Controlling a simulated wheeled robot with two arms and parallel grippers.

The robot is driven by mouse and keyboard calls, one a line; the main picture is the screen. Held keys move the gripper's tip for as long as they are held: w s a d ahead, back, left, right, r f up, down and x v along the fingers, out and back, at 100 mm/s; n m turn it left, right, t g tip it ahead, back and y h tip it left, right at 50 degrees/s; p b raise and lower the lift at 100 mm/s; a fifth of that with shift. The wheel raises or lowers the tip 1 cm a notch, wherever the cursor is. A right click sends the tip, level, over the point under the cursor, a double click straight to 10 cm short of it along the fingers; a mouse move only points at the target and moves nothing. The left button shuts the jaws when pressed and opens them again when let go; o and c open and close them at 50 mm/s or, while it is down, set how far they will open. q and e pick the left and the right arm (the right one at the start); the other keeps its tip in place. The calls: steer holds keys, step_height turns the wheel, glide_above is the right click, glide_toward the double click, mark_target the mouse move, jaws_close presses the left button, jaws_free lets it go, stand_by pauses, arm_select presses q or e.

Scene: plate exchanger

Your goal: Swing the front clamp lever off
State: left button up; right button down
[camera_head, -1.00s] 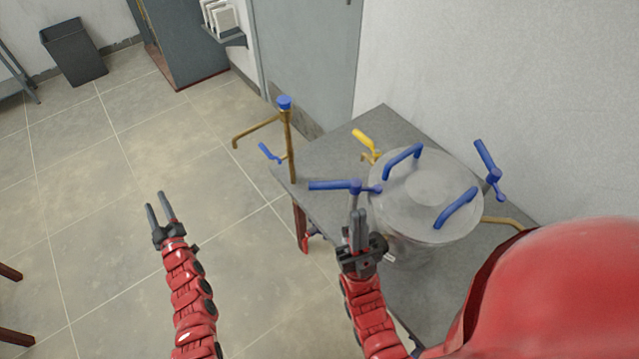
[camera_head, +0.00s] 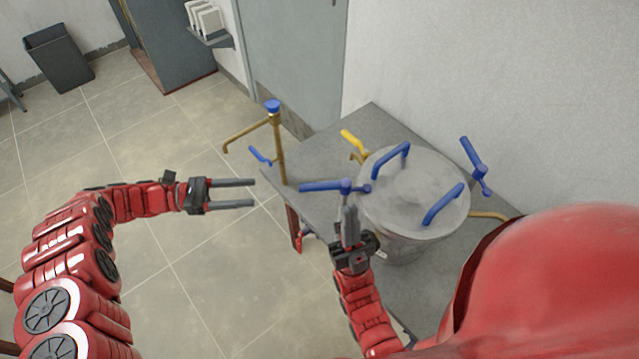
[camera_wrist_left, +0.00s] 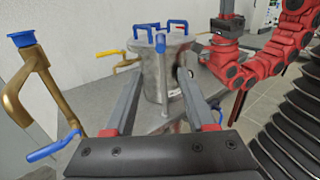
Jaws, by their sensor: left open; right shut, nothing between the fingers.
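The front clamp lever (camera_head: 325,186) is a blue bar lying roughly level at the near left rim of the metal vessel (camera_head: 415,190); its blue tip also shows in the left wrist view (camera_wrist_left: 160,43). My right gripper (camera_head: 350,212) is shut and empty, upright just below the lever's hub; whether it touches cannot be told. My left gripper (camera_head: 253,193) is open and empty, left of the lever and pointing right toward it, with a gap between. In the left wrist view, the vessel stands beyond its spread fingers (camera_wrist_left: 160,78).
A second blue clamp lever (camera_head: 473,158) stands at the vessel's far right. Two blue handles (camera_head: 443,204) top the lid. A brass pipe (camera_head: 277,145) with a blue cap rises at the table's left corner, near my left fingers. A yellow-handled valve (camera_head: 352,140) is behind the vessel.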

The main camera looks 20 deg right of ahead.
arm_select(q)
steer(key=p, duration=0.8)
glide_toward(339, 184)
steer(key=x, duration=0.3)
steer(key=f+x, duration=0.1)
steer(key=x, duration=0.1)
steer(key=shift+w, duration=0.15)
steer(key=shift+d+f, duration=0.1)
steer(key=shift+d, duration=0.3)
steer(key=shift+c, duration=0.3)
jaws_close()
